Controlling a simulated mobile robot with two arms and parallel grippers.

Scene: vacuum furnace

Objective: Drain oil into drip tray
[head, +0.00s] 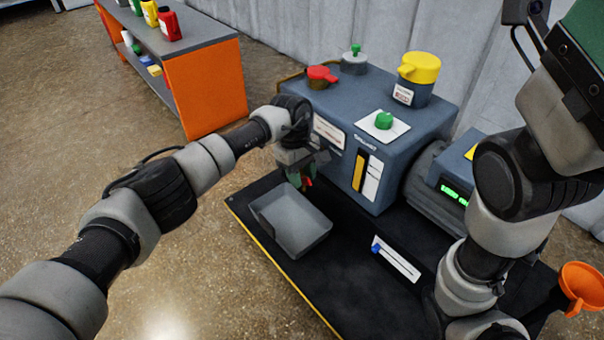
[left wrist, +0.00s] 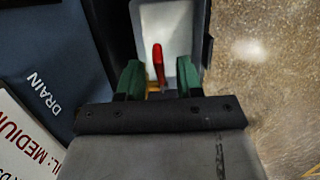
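The pump (head: 375,125) is a blue-grey box on a black base. Its red drain lever (head: 308,182) sits low on the near left face; in the left wrist view the red lever (left wrist: 158,62) stands upright beside the "DRAIN" lettering. The grey drip tray (head: 318,240) lies on the base below the lever, and its pale inside (left wrist: 178,20) shows beyond it. My left gripper (left wrist: 159,80) is open, its green fingers on either side of the lever with gaps between. My right gripper (head: 582,38) shows only partly at the upper right; its fingertips are out of frame.
The pump top carries a red cap (head: 320,75), a yellow cap (head: 420,66) and a green knob (head: 384,120). A sight gauge (head: 366,175) is on the front. An orange funnel (head: 580,285) is at right. An orange-sided shelf (head: 212,88) with bottles stands at back left.

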